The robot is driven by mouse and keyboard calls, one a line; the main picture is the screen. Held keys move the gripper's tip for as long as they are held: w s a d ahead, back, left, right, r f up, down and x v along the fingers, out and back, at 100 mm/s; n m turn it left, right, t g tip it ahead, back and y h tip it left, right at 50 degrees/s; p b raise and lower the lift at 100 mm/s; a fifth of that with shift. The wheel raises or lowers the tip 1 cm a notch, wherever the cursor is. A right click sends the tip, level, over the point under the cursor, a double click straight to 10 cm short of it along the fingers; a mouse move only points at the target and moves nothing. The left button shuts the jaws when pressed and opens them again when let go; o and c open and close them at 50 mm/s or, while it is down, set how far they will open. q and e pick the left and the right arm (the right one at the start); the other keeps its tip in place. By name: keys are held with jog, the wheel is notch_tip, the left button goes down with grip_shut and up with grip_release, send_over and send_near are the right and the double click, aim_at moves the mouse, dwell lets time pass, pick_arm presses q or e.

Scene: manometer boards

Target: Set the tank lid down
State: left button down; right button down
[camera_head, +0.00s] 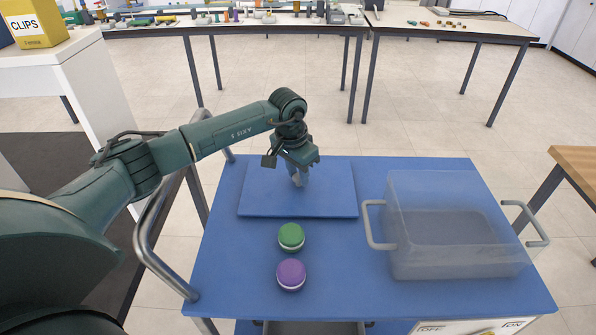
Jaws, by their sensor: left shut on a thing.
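The tank lid (257,198) is a flat blue rectangular panel over the back left part of the blue cart top (225,270). It lies flat, on or very close to the cart top; I cannot tell if a small gap is left. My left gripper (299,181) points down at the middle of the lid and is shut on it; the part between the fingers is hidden. The clear tank (455,262), open on top with a grey handle on each side, stands to the right of the lid, apart from it. My right gripper is out of view.
A green round jar (291,236) and a purple round jar (291,274) stand in front of the lid. A metal rail (150,245) runs along the cart's left side. A yellow clips box (33,22) sits on a white stand. Tables with small items stand behind.

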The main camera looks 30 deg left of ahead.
aim_at(293, 189)
pick_arm(q)
jog(key=shift+f, duration=0.15)
jog(key=c, duration=1.1)
grip_release()
notch_tip(293, 189, up, 12)
jog(key=s, duration=0.1)
jog(key=shift+s+a+b, duration=0.3)
jog(key=shift+s+b, duration=0.1)
